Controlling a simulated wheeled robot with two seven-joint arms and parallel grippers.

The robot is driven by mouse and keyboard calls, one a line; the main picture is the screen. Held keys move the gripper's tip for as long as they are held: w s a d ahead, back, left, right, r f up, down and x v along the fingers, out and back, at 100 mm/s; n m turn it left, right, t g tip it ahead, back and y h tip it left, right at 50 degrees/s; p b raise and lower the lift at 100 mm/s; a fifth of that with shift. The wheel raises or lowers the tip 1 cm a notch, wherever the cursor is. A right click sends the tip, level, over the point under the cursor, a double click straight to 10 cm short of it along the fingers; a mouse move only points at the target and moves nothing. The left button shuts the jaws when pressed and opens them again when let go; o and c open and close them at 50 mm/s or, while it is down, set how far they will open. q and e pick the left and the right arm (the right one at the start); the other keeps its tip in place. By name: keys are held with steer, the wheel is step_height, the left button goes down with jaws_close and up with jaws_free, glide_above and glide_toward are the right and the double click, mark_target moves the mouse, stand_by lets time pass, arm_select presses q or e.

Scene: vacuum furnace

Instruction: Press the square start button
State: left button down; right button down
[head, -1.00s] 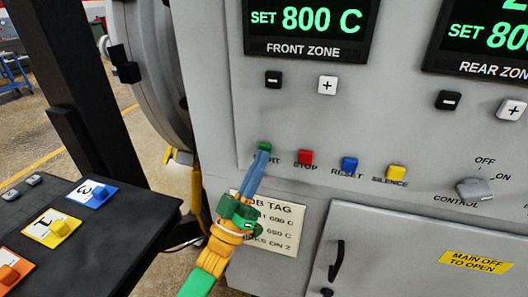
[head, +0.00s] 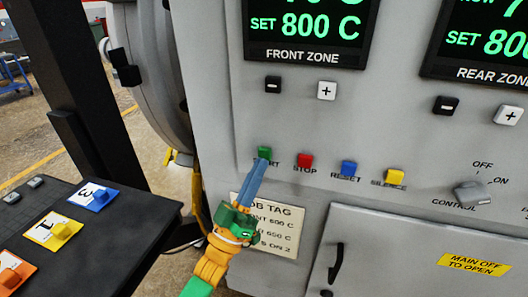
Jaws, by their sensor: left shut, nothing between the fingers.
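The green square start button (head: 264,153) sits on the grey furnace panel, at the left end of a row of buttons. Its label is partly covered by my left gripper. My left gripper (head: 261,167) is shut, with its blue fingers pointing up at the button and its tips at the button's lower edge in the picture. I cannot tell whether the tips touch the button. My right gripper is not in view.
Red stop (head: 305,160), blue reset (head: 348,168) and yellow silence (head: 395,177) buttons continue the row. A control knob (head: 472,193) is at the right. A job tag (head: 270,225) hangs below. A dark console (head: 100,240) stands at lower left.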

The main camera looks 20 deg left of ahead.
arm_select(q)
steer(key=shift+s, duration=0.1)
steer(key=s+p, duration=0.2)
steer(key=s, duration=0.3)
steer(key=shift+a, duration=0.1)
stand_by(0.8)
